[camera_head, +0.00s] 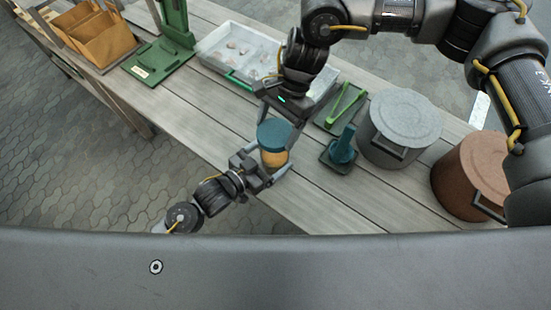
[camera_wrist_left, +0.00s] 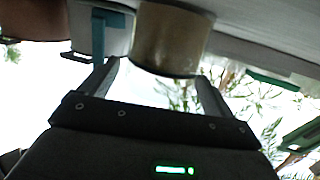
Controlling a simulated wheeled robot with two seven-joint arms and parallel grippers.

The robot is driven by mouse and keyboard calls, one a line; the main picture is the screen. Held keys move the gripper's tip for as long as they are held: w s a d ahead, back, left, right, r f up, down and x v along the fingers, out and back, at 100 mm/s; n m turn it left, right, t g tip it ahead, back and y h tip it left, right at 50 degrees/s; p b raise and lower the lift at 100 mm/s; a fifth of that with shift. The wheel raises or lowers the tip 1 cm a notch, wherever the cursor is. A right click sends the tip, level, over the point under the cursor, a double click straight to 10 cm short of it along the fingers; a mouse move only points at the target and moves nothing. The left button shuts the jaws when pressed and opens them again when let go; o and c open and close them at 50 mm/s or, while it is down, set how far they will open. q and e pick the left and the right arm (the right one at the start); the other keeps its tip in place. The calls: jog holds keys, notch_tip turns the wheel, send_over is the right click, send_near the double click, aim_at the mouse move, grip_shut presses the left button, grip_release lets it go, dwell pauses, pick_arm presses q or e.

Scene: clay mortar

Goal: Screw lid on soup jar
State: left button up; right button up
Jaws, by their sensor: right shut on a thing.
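The soup jar (camera_head: 274,158), with orange contents, is near the front edge of the table in the head view. Its lower part also shows in the left wrist view (camera_wrist_left: 170,42). The teal lid (camera_head: 274,134) is at the jar's mouth; I cannot tell how tightly it is seated. My right gripper (camera_head: 277,117) reaches down from above and is shut on the lid. My left gripper (camera_head: 271,176) comes in from the lower left, its fingers on both sides of the jar, apparently holding it. The left fingers also show in the left wrist view (camera_wrist_left: 160,72).
A white tray (camera_head: 212,47) with small pieces stands behind. Green tongs (camera_head: 345,103), a teal tool (camera_head: 342,147), a lidded grey pot (camera_head: 399,125) and a brown pot (camera_head: 470,175) stand to the right. A green stand (camera_head: 168,55) is at the left. Bare planks lie in front of the pots.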

pick_arm(q)
jog(key=c, duration=1.2)
pick_arm(e)
jog(key=shift+f, duration=2.45)
jog(key=shift+f, duration=0.1)
jog(key=shift+f, duration=0.8)
jog(key=shift+f, duration=0.5)
pick_arm(q)
jog(key=shift+s+d+r, duration=0.1)
pick_arm(e)
jog(key=shift+s+d+f, duration=0.1)
jog(key=shift+d+f, duration=0.05)
jog(key=shift+f, duration=0.3)
